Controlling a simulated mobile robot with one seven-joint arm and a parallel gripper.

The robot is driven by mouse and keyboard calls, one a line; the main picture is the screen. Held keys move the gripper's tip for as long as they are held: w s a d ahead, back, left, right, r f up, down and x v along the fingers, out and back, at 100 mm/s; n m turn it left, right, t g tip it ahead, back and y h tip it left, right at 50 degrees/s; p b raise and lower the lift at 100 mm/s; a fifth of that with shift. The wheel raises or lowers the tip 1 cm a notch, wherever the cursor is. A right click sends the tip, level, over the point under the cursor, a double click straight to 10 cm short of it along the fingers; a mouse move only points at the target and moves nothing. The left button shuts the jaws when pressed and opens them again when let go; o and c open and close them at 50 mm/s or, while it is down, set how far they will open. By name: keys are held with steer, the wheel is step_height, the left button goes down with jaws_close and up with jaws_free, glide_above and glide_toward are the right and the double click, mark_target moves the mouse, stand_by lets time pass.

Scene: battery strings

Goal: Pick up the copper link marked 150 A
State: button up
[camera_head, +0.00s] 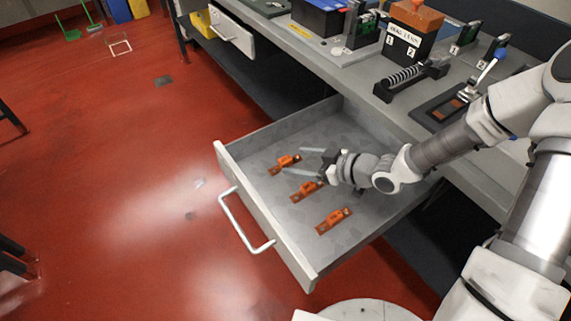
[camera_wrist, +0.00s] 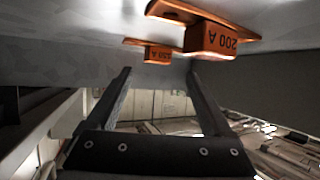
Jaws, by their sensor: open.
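Three orange-and-copper links lie in the open drawer: a far one (camera_head: 284,164), a middle one (camera_head: 306,190) and a near one (camera_head: 334,220). Their marks are unreadable in the head view. My gripper (camera_head: 293,161) is open and empty, fingers pointing toward the far link, which shows at or just beyond the fingertips. In the wrist view, a smaller link (camera_wrist: 158,54) shows between and beyond the fingertips (camera_wrist: 160,72); its mark is too small to read surely. A larger, closer link (camera_wrist: 210,38) to its right reads 200 A. No mark clearly reads 150 A.
The drawer (camera_head: 268,232) is pulled out, with a raised front wall and side walls around the links. Its floor is bare elsewhere. The workbench (camera_head: 385,92) above carries a black spring device (camera_head: 410,75), an orange-topped box (camera_head: 410,35) and other equipment.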

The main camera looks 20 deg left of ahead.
mark_target(286, 160)
steer(key=x, duration=0.2)
steer(key=b+x, duration=0.1)
steer(key=x, duration=0.1)
steer(key=shift+w+d+f, duration=0.1)
steer(key=shift+w+f, duration=0.1)
steer(key=shift+f, duration=0.1)
jaws_close()
